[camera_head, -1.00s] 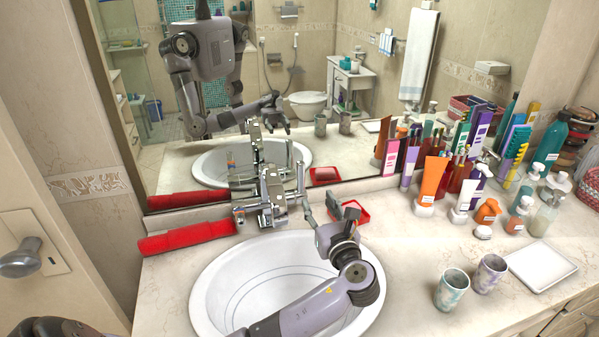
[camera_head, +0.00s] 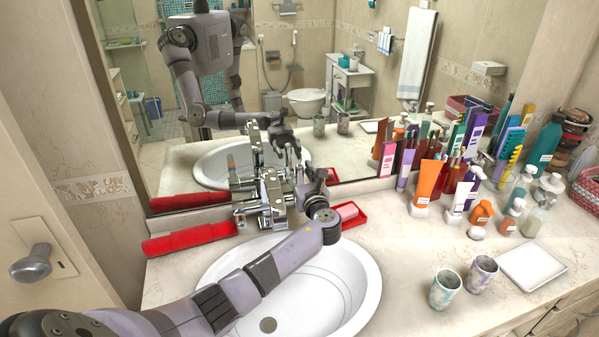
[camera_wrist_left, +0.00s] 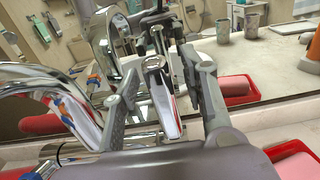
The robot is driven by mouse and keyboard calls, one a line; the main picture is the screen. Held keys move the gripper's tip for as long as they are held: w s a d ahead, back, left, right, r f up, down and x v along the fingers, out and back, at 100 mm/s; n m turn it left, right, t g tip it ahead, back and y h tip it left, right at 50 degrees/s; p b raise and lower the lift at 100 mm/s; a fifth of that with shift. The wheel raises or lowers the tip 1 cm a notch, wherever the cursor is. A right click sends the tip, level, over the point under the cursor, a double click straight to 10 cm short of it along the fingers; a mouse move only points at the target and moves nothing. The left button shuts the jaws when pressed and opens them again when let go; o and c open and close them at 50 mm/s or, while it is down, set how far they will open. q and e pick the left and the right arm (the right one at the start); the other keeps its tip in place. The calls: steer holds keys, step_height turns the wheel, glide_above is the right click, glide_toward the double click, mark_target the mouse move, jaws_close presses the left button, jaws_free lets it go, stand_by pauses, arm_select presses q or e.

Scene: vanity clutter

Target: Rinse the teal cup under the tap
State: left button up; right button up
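The teal-patterned cup (camera_head: 446,290) stands upright on the counter, right of the sink (camera_head: 372,285). A purple-grey cup (camera_head: 482,274) stands just behind it to the right. The chrome tap (camera_head: 270,205) is at the back of the sink; no water stream shows. My left arm reaches across the sink, and my left gripper (camera_head: 303,178) is beside the tap's right side. In the left wrist view my gripper (camera_wrist_left: 160,75) has its fingers apart, with a chrome tap part (camera_wrist_left: 162,100) between them; whether they touch it I cannot tell. My right gripper is not in view.
A red tray with pink soap (camera_head: 347,213) lies right of the tap, close to my wrist. Several bottles and tubes (camera_head: 428,182) crowd the back right. A white tray (camera_head: 531,266) lies right of the cups. The mirror stands behind.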

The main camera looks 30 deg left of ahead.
arm_select(q)
jaws_close()
stand_by(0.6)
stand_by(0.3)
